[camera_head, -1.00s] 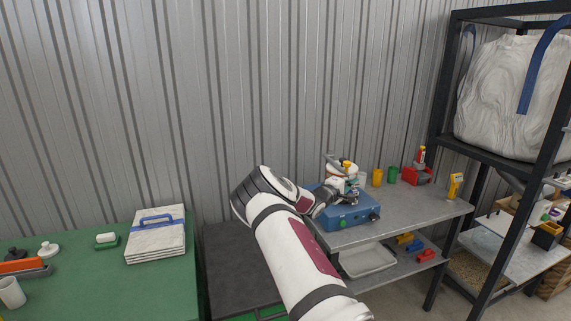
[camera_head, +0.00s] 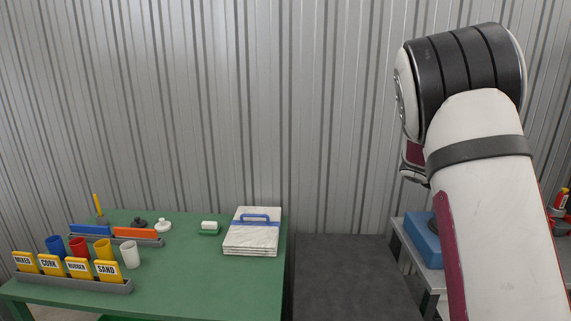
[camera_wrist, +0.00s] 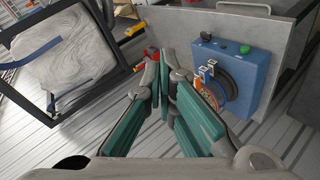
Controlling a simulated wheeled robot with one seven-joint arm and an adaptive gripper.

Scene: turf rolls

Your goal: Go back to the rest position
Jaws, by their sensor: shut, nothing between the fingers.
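My gripper (camera_wrist: 163,88) shows in the wrist view with its green-padded fingers together at the tips and nothing between them. It hangs in the air beside the blue machine (camera_wrist: 232,75) on the grey metal table (camera_wrist: 278,40), apart from it. In the head view my raised, bent arm fills the right side and hides most of that table and part of the blue machine (camera_head: 423,240). The gripper itself is out of sight behind the arm there.
A dark grey surface (camera_head: 350,270) between the tables is bare. A rack with a white bag (camera_wrist: 65,55) shows in the wrist view.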

